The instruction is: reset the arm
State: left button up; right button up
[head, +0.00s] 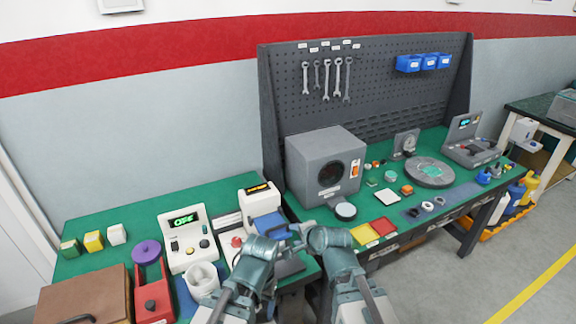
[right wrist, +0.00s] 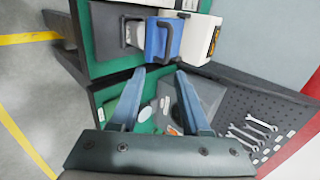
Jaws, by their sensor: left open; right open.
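My two arms come up from the bottom centre of the head view, bent at the wrists and close together. My left gripper (head: 279,232) is by the front of the white device with a blue lid (head: 262,203); its jaws are small and partly hidden here. My right gripper (head: 299,231) is just right of it, near the gap between the two benches. In the right wrist view the right gripper's two fingers (right wrist: 160,76) stand apart with nothing held between them. The same white device and its blue handle (right wrist: 166,38) show beyond the fingertips.
The left green bench holds a display unit (head: 187,237), a red stand (head: 152,292), a white cup (head: 202,280) and a brown case (head: 85,297). The right bench holds a grey chamber (head: 325,166), a round plate (head: 429,172) and yellow and red trays (head: 365,234). Wrenches (head: 326,77) hang behind.

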jog(key=s+f+n+g+h, duration=0.2)
jog(key=s+f+n+g, duration=0.1)
jog(key=s+n, duration=0.5)
jog(key=s+f+n+g+h, duration=0.3)
jog(key=s+n+g, duration=0.3)
jog(key=s+n, duration=0.3)
jog(key=shift+s+d+f, duration=0.3)
jog(key=shift+s+f, duration=0.05)
jog(key=shift+f, duration=0.3)
